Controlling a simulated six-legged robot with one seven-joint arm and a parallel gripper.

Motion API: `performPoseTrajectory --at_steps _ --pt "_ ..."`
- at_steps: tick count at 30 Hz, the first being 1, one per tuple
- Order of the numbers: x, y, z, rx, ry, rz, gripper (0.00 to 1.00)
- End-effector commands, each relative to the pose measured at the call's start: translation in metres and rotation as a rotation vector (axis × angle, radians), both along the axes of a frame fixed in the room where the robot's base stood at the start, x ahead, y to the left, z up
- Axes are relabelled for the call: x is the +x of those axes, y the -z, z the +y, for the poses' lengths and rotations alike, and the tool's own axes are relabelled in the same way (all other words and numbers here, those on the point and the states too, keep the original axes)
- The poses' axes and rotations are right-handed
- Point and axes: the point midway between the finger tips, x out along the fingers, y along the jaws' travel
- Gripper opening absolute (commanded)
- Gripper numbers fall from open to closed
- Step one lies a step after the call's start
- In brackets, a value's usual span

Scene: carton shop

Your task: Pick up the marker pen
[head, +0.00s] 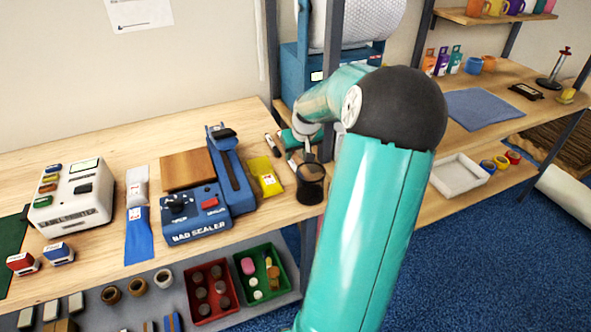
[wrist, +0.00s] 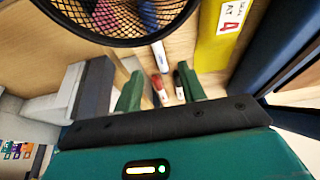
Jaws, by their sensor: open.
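Several pen-like items lie on the wooden bench. In the wrist view, a white pen (wrist: 159,56) lies just below the mesh cup, and a red-and-white pen (wrist: 160,88) shows between my fingers. A dark, light-tipped one (wrist: 180,92) is beside my right finger. I cannot tell which is the marker pen. In the head view, a dark-and-white pen (head: 272,145) lies left of my gripper (head: 302,148). My gripper, also in the wrist view (wrist: 160,90), is open, with nothing held; its fingers partly hide the pens.
A black mesh cup (head: 311,190) stands close to my gripper at the bench's front edge. A yellow packet (head: 265,178) and the blue bag sealer (head: 195,215) are to the left. A bubble-wrap roll (head: 365,22) on a blue stand is behind.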

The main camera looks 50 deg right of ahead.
Motion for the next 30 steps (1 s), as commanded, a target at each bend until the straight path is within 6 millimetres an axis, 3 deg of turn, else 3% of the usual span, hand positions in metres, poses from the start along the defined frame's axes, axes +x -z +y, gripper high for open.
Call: performPoseTrajectory --at_steps 7,15,24,30 --pt "0.007 0.019 -0.004 0.000 -0.002 0.000 0.41" --pt "0.021 0.053 -0.013 0.000 -0.001 -0.001 0.41" --pt "0.022 0.058 -0.015 -0.002 -0.001 -0.001 0.41" --pt "0.022 0.058 -0.015 -0.002 -0.001 0.000 0.01"
